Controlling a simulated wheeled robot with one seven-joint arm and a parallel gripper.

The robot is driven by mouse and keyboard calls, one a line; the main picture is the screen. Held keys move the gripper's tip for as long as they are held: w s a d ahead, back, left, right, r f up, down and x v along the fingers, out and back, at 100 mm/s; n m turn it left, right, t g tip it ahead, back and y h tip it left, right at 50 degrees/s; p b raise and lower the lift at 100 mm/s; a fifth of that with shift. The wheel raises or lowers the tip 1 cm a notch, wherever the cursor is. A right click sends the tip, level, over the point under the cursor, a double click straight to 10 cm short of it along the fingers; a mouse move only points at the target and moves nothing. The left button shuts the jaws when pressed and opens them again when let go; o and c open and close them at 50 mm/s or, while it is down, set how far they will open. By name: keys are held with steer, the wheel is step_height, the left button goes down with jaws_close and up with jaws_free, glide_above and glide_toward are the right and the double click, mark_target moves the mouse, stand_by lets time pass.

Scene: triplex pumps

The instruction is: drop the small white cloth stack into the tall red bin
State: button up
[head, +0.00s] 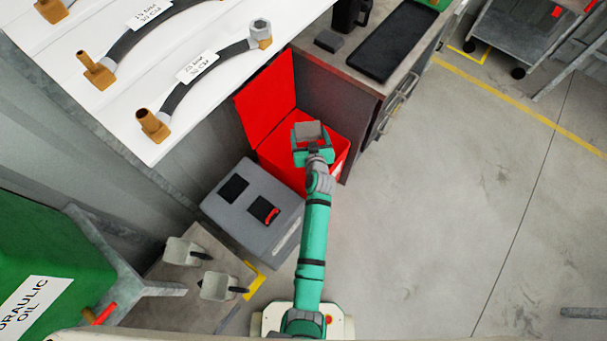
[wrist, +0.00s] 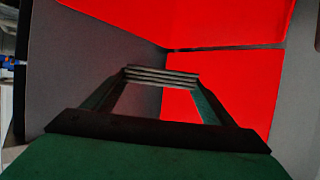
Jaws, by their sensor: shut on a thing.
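The tall red bin (head: 338,143) stands left of centre in the head view, its red lid (head: 266,95) raised behind it. My gripper (head: 311,137) is over the bin's opening, shut on the small cloth stack (head: 309,131). In the wrist view the stack (wrist: 162,76) shows as thin pale layers edge-on between the fingertips. Red bin surfaces (wrist: 235,75) fill much of the view behind it. The arm and gripper hide part of the bin's opening. I cannot tell how high the stack is above the rim.
A grey box (head: 236,222) stands against the bin's near left side. A white table (head: 120,118) with hoses is at upper left. A cabinet (head: 330,88) with a black tray (head: 395,42) stands behind the bin.

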steer(key=shift+f, duration=1.65)
steer(key=o, duration=1.3)
steer(key=shift+s, duration=0.1)
steer(key=shift+c, duration=0.2)
steer(key=v, duration=1)
steer(key=shift+s, duration=0.35)
steer(key=shift+d+r, duration=0.1)
steer(key=shift+r, duration=0.05)
